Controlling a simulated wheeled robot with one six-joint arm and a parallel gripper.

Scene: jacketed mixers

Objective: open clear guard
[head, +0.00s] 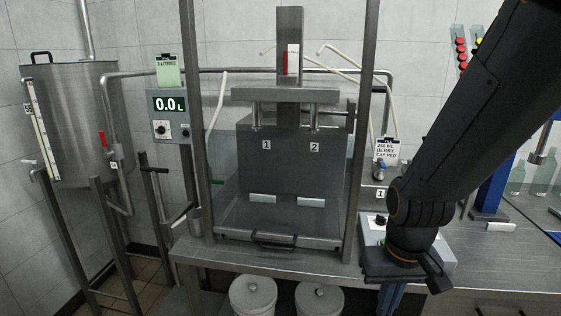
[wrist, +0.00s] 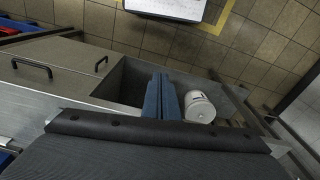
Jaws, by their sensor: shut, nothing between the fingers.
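The clear guard (head: 228,165) is a see-through sheet between two upright metal posts in the head view. A dark handle (head: 274,240) sits low at its front, near the bench edge. The guard appears lowered in front of the two nozzles marked 1 and 2. My gripper (head: 390,300) hangs to the right of the guard and lower than its handle, apart from it, partly hidden by my wrist. In the wrist view my gripper's blue fingers (wrist: 163,95) are together with nothing between them. The guard is not seen in the wrist view.
A control box with a green button (head: 372,232) stands on the bench right of the guard, close to my wrist. Two white lidded buckets (head: 253,295) (head: 320,298) stand below the bench. A steel tank (head: 75,120) and a 0.0 L display (head: 169,104) are left.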

